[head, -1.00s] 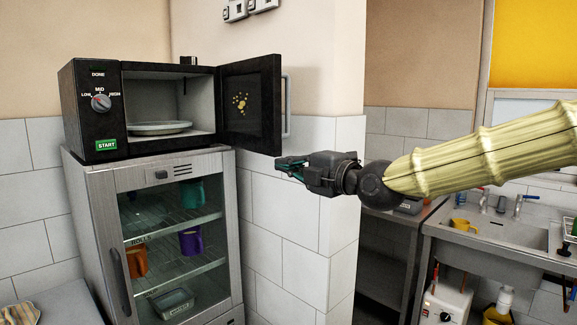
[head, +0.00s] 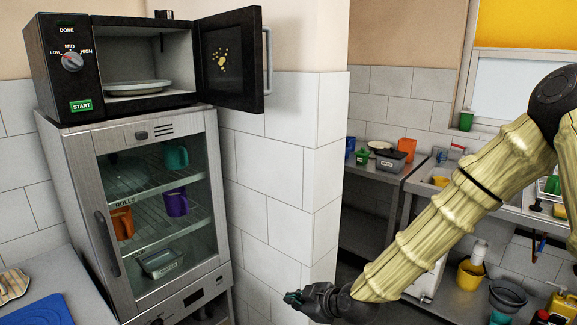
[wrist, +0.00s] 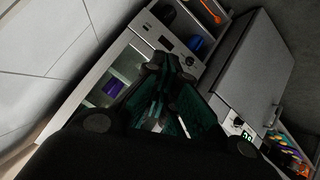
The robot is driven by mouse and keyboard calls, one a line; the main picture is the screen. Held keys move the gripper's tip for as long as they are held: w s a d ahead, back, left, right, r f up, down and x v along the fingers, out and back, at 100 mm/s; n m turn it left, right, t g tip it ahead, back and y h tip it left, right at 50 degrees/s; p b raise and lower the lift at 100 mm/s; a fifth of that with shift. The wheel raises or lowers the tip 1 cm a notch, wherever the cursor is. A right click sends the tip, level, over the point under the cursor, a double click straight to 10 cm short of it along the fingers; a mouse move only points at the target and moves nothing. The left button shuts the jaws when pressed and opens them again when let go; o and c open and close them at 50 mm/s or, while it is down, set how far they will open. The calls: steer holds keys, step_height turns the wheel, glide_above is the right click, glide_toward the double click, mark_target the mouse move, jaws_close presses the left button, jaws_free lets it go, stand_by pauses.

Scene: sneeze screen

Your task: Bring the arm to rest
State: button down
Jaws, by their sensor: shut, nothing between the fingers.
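My gripper (head: 292,298) hangs low in the head view, in front of the white tiled wall's base and to the right of the glass-door cabinet. Its fingers are together and hold nothing. My arm slopes down to it from the upper right. In the wrist view the dark, teal-lined fingers (wrist: 165,82) point toward a steel front with a knob and a display.
A black microwave (head: 88,72) with its door (head: 228,60) open and a plate inside stands on the glass-door cabinet (head: 78,160), which holds several mugs. A blue board (head: 40,312) lies at lower left. A sink counter (head: 400,178) with dishes is at the right.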

steer(key=s+d+f+m+g+h, duration=0.2)
steer(key=s+d+f+m, duration=0.25)
steer(key=s+f, duration=0.55)
steer(key=s+d+f+m+g+h, duration=0.1)
steer(key=s+d+f+m+g, duration=0.3)
steer(key=s+f, duration=0.6)
steer(key=s+d+f+m+h, duration=0.1)
steer(key=s+d+f+m, duration=0.1)
steer(key=s, duration=0.4)
steer(key=s+d+f+m+g+h, duration=0.1)
steer(key=s+d+f+m, duration=0.1)
steer(key=s+d+f, duration=0.3)
steer(key=s+d+f+m+h, duration=0.2)
steer(key=s+d+f, duration=0.2)
steer(key=s, duration=0.4)
steer(key=shift+d+g, duration=0.4)
steer(key=shift+d, duration=0.15)
steer(key=shift+s+d, duration=0.1)
